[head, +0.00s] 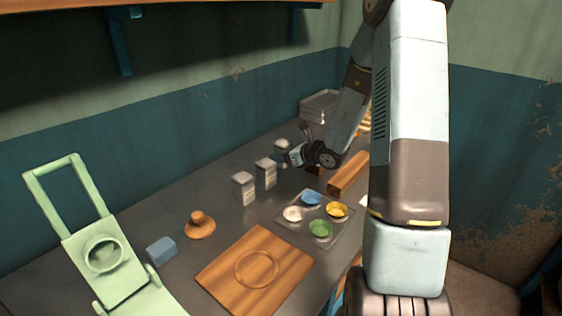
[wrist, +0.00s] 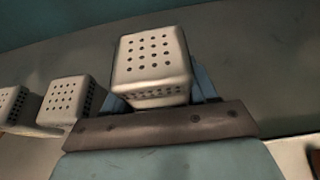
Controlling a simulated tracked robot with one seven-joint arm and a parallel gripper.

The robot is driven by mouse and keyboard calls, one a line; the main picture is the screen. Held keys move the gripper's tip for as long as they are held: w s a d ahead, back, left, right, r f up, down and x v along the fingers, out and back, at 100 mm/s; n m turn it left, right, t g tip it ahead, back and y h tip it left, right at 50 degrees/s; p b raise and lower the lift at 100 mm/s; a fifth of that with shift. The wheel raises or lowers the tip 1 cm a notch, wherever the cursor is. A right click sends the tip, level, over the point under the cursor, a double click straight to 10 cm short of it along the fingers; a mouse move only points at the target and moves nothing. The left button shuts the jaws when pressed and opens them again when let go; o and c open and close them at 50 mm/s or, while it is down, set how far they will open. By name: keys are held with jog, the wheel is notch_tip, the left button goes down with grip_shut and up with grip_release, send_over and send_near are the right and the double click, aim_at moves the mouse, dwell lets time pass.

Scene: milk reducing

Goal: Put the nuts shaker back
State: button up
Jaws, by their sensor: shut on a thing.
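Three white shakers with perforated tops stand in a row at the back of the counter. In the head view they are a near one (head: 243,187), a middle one (head: 265,172) and a far one (head: 281,146). My gripper (head: 284,159) is at the far shaker. In the wrist view that shaker (wrist: 153,62) sits upright between my blue fingers (wrist: 155,92), and my gripper is shut on it. The other two shakers, the middle one (wrist: 74,102) and the near one (wrist: 14,106), show to its left. I cannot read any label that tells which holds nuts.
A tray (head: 285,226) with several coloured bowls and a wooden board (head: 222,274) lie in front of the shakers. A wooden block (head: 347,173) is to the right. Stacked trays (head: 319,106) stand at the back. A green stand (head: 110,250) is at the left.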

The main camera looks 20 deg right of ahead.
jog(key=shift+f, duration=1.45)
jog(key=o, duration=1.1)
jog(key=shift+f, duration=0.1)
jog(key=shift+o, duration=0.2)
